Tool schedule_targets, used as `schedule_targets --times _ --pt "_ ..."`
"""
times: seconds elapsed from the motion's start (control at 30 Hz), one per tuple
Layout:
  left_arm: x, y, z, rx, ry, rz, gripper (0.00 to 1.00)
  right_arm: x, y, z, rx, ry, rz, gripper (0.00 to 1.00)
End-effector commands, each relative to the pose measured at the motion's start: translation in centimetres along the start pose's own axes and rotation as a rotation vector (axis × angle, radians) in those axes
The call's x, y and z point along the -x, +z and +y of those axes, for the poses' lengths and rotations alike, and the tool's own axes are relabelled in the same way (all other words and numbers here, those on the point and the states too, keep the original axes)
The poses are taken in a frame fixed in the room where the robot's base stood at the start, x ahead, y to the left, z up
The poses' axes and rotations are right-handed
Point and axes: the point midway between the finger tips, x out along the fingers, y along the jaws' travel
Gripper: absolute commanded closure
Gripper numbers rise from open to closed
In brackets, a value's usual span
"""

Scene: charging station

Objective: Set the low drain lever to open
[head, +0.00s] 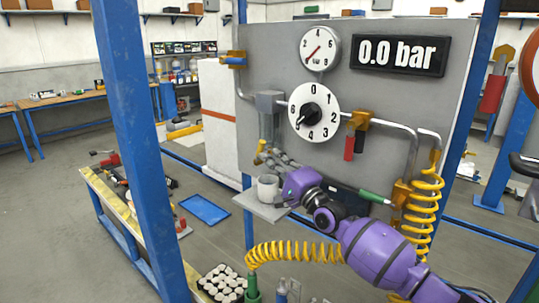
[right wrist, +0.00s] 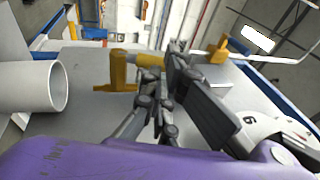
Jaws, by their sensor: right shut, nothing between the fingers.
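The low drain lever (head: 260,153) is a small yellow handle below the grey filter unit (head: 268,113) on the panel. In the right wrist view the yellow lever (right wrist: 118,72) shows just left of the dark fingers. My right gripper (head: 272,155) is shut and empty, with its fingertips close beside the lever; in the right wrist view the fingers (right wrist: 170,75) partly cover the yellow fitting. I cannot tell whether they touch it. My left gripper is not in view.
A light cup (head: 268,188) stands on a small shelf (head: 255,207) below the lever, close to my right wrist. The panel carries a numbered dial (head: 314,111), a gauge (head: 320,48), a display (head: 400,52) reading 0.0 bar, and a red-handled valve (head: 350,146).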

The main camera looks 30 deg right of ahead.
Motion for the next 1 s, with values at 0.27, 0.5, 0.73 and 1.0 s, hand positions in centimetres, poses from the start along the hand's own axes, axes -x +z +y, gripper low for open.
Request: schedule_targets --times 0.27,0.5,0.73,1.0 --pt "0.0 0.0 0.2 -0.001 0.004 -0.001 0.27 -1.9 0.0 0.0 -0.001 -0.001 0.000 1.00" --pt "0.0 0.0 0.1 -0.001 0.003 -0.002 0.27 -1.9 0.0 0.0 -0.001 0.000 0.000 1.00" --pt "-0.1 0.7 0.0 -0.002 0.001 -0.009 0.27 -3.3 0.3 -0.6 -0.004 -0.003 0.000 1.00" --pt "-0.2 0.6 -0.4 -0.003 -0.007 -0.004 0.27 -4.0 0.4 -1.0 -0.001 -0.001 0.000 1.00"
